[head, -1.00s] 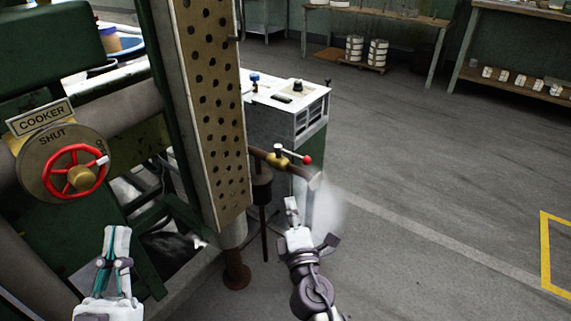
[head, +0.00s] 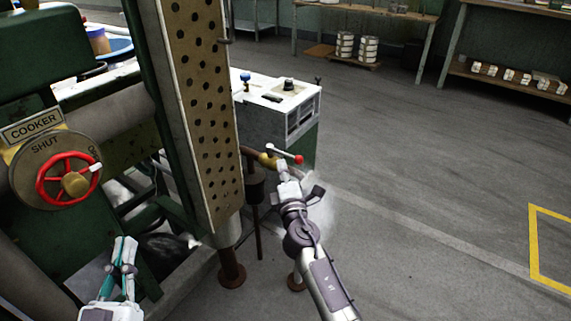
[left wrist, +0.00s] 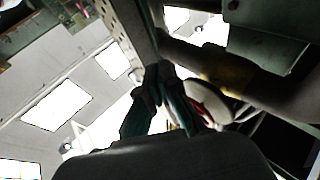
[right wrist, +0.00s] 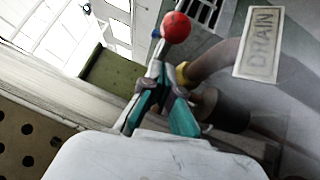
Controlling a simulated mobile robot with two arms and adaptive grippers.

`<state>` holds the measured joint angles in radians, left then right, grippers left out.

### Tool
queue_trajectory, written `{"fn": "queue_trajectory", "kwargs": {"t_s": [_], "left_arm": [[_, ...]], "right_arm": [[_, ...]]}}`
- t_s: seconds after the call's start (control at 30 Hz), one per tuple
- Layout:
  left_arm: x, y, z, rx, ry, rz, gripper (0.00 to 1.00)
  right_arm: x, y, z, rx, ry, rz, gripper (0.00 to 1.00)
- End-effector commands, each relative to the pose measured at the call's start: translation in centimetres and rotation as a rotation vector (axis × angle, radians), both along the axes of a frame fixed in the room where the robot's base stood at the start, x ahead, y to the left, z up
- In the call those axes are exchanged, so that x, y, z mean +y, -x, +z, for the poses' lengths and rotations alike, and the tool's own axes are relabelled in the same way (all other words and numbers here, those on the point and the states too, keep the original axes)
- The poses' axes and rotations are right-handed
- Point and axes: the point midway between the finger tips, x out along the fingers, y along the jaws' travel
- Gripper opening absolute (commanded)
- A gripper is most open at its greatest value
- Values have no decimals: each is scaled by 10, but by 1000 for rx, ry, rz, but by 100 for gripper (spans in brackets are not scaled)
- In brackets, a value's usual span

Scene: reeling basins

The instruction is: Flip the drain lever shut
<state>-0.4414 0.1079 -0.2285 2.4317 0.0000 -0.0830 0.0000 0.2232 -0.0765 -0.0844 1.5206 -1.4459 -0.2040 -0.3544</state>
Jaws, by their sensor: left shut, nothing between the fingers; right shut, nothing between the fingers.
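The drain lever is a thin grey handle with a red ball knob (head: 298,159), on a brass valve (head: 267,161) in a brown pipe. The handle lies across the pipe's line, knob to the right. My right gripper (head: 285,172) is shut and empty, just below the handle. In the right wrist view the red knob (right wrist: 175,27) shows just beyond the fingertips (right wrist: 163,72); I cannot tell if they touch the handle. A DRAIN plate (right wrist: 259,45) is beside the pipe. My left gripper (head: 125,242) is shut and empty below the cooker wheel, away from the lever.
A red cooker wheel (head: 68,182) with a SHUT dial is at the left. A perforated post (head: 205,110) stands left of the valve. A white-topped cabinet (head: 285,100) is behind it. White spray (head: 322,215) shows below the pipe, behind my right arm. Open floor lies right.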

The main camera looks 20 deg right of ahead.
Motion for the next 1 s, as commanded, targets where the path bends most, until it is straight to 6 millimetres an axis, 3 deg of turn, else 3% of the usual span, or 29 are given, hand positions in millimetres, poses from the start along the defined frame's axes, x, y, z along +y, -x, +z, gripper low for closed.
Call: {"fn": "queue_trajectory", "kwargs": {"t_s": [0.2,0.63,1.0], "left_arm": [[1,-2,-8,51,-14,3,0],[1,-3,-9,56,-15,3,0],[2,-5,-21,126,-34,8,0]], "right_arm": [[-11,-8,3,0,-1,-1,0],[-12,-8,3,0,0,7,0],[-22,-11,3,1,6,106,0]]}}
